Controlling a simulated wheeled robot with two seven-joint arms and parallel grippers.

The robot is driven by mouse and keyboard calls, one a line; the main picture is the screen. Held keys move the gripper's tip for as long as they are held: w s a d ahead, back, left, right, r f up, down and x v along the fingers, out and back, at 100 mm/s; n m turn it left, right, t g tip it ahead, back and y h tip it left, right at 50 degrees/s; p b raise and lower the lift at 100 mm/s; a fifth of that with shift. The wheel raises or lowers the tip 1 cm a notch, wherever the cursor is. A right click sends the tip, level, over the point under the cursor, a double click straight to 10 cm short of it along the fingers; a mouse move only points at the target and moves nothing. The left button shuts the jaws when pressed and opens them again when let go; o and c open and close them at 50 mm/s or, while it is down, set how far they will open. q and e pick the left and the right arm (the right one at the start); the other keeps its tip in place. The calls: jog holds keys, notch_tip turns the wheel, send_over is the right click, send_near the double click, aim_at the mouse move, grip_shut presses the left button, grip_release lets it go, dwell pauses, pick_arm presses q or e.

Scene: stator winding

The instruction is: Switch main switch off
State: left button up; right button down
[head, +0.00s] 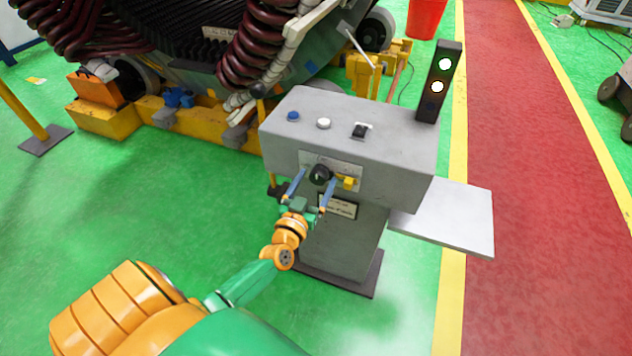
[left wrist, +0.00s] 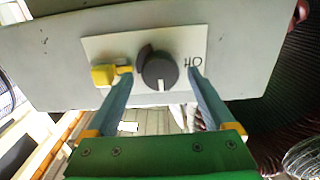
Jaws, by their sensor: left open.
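The main switch looks to be the black round knob (head: 320,174) on a pale plate on the front of the grey control box (head: 395,183). In the left wrist view the knob (left wrist: 160,72) has a white mark pointing to the bottom of the picture, with dark lettering beside it. My left gripper (head: 316,180) is open in front of the box. In the left wrist view the left gripper (left wrist: 160,76) has one finger on each side of the knob, with gaps to it; whether the tips reach its depth is unclear. My right gripper is not in view.
A yellow part (head: 348,183) sits beside the knob, close to one finger. A blue button (head: 293,116), a white button (head: 324,123) and a black switch (head: 361,131) are on the box top. A light tower (head: 438,82) shows two white lamps. A grey shelf (head: 450,218) juts out right.

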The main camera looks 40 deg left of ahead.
pick_arm(q)
jog(key=shift+w+a, duration=0.2)
jog(key=shift+w, duration=0.05)
jog(key=shift+d, duration=0.15)
jog(key=shift+c, duration=1.3)
jog(key=c, duration=1.1)
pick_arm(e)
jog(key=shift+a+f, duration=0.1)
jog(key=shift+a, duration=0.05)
